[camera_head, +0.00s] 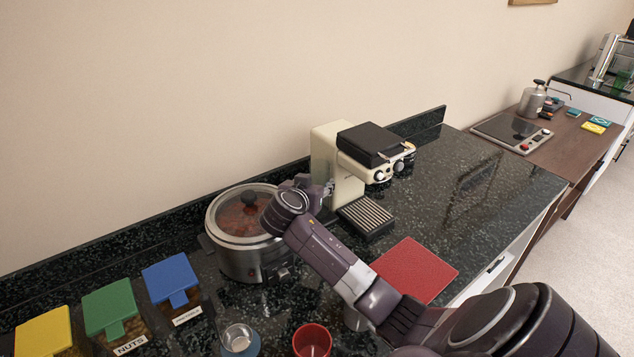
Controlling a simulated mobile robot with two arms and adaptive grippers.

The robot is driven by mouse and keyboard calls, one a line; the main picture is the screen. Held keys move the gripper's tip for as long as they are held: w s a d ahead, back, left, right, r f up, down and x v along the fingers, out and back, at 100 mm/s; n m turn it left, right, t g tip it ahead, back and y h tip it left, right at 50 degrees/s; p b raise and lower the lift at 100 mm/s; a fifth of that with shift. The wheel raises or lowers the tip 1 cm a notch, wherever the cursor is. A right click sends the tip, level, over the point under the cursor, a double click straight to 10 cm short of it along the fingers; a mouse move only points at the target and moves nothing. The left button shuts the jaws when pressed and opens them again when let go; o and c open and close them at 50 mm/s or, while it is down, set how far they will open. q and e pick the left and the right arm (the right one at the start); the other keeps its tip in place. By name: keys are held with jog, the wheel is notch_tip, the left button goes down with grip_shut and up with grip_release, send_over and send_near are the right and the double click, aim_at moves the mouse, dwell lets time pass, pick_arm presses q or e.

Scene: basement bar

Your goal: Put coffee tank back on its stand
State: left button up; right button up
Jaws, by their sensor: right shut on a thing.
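A cream coffee machine (323,145) with a black top and front knobs stands upright against the back wall of the counter. Its black base has a slatted drip tray (366,212). My right gripper (324,188) is at the machine's lower left side, beside the base. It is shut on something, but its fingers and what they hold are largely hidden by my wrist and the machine. I cannot pick out a separate coffee tank or tell whether it rests on its stand. My left gripper is not in view.
A round steel cooker (222,245) with a glass lid stands close left of my wrist. The dark counter (470,185) is clear to the right.

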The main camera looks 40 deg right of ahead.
jog(key=o, duration=1.4)
jog(key=shift+a, duration=0.1)
jog(key=shift+b+v, duration=1.35)
jog(key=shift+v, duration=4.65)
